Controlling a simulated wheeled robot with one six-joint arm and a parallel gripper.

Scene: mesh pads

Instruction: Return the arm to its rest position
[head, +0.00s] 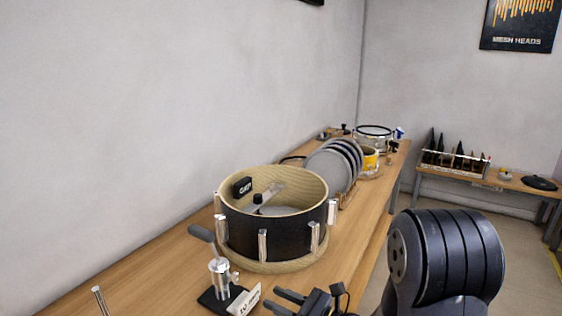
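My gripper (276,301) is at the bottom of the head view, low over or beside the front edge of the workbench. Its two dark fingers point left and stand apart, with nothing seen between them. Its lower part is cut off by the picture's bottom edge. My dark, ribbed arm link (450,255) fills the lower right of the view and hides part of the floor.
On the wooden bench (165,268), a black drum shell (240,233) stands behind my gripper. A small lever tool (219,275) and a white label (244,301) are just left of the fingers. Grey discs (328,169) stand farther back. A second bench (510,186) is at right.

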